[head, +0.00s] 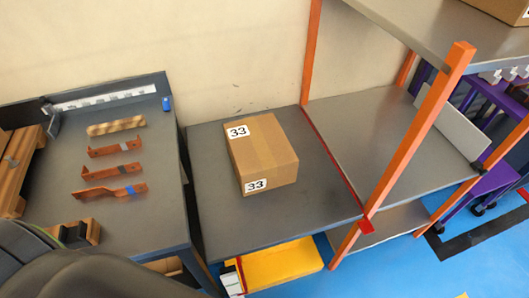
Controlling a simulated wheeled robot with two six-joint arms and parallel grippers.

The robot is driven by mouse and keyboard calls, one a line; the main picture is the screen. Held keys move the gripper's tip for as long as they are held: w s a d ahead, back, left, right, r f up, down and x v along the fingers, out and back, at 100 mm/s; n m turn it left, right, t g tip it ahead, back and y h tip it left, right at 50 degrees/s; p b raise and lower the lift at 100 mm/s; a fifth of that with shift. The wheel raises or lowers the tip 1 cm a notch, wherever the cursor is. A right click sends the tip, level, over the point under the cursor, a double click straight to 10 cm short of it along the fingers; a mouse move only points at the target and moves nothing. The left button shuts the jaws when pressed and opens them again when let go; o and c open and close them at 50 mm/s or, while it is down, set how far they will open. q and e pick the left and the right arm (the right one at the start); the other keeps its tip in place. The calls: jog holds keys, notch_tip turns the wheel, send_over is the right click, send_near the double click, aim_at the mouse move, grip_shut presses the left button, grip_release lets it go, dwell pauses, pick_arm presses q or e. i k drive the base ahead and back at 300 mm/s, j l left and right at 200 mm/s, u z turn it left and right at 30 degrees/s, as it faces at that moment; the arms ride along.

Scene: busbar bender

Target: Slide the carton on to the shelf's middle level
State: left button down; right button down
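The brown carton (268,150) sits on a grey table (215,215). It has two white labels marked 33, one on top and one on its front side. The shelf with orange posts stands just right of this table. Its grey middle level (370,130) lies beside the tabletop, with a red strip (335,155) along the border. The carton is left of that strip, fully on the table. Neither of my grippers shows in the head view.
A left workbench (160,205) holds several bent copper bars (115,172) and wooden pieces. An orange front post (418,135) stands at the shelf's near side. A light panel (450,135) stands at the middle level's right end. The upper level (440,35) overhangs it.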

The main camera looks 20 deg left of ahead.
aim_at(262, 157)
jog(key=i+l+u, duration=0.1)
jog(key=l+u, duration=1.2)
